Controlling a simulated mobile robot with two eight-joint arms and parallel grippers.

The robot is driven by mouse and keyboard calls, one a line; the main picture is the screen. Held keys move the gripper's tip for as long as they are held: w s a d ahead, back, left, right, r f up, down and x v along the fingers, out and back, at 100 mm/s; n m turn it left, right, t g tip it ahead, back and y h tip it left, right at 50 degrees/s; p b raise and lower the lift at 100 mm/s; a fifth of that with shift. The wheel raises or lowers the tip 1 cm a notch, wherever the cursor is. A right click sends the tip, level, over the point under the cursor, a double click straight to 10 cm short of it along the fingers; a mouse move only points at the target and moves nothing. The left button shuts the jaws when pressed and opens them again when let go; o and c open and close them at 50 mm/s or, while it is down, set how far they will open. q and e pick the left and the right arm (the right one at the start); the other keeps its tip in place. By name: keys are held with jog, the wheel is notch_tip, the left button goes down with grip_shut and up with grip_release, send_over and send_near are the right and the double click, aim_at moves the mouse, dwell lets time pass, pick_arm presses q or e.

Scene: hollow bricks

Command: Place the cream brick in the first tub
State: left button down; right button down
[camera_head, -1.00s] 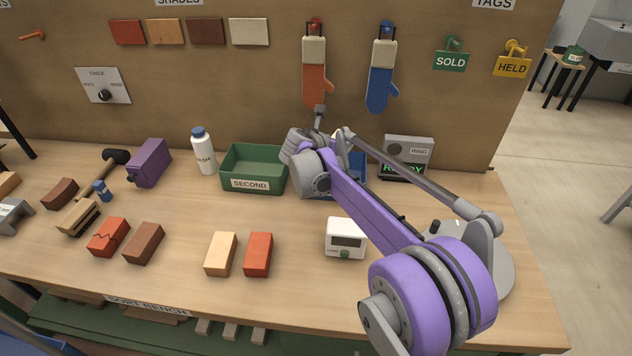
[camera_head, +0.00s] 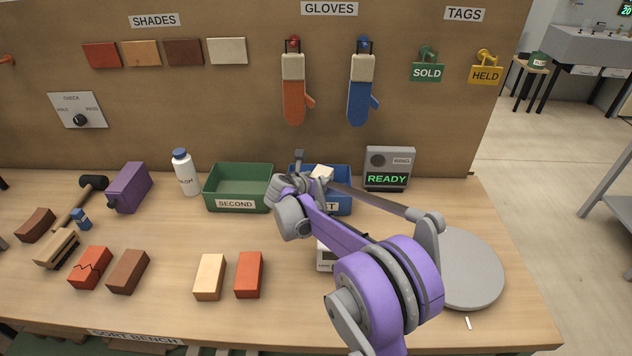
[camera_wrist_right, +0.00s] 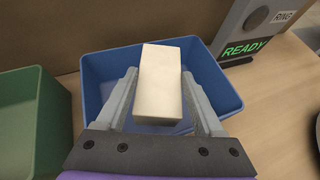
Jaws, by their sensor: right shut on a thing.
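The cream brick (camera_wrist_right: 160,84) is between the fingers of my right gripper (camera_wrist_right: 159,88) in the right wrist view, held over the blue tub. In the head view the brick (camera_head: 322,172) shows partly behind my right gripper (camera_head: 308,180). The blue tub (camera_wrist_right: 96,68) is open-topped and its visible floor is bare. In the head view the blue tub (camera_head: 342,198) is partly hidden by my arm, and only the last letters of its label show. The brick's height above the tub floor is hard to tell. My left gripper is not in view.
A green tub (camera_head: 210,192) labelled SECOND stands left of the blue one. A box reading READY (camera_head: 388,168) stands to the right. A grey disc (camera_head: 470,268) is at right.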

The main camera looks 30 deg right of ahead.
jog(key=shift+f, duration=0.7)
jog(key=shift+f+b, duration=0.45)
jog(key=shift+f, duration=0.1)
grip_release()
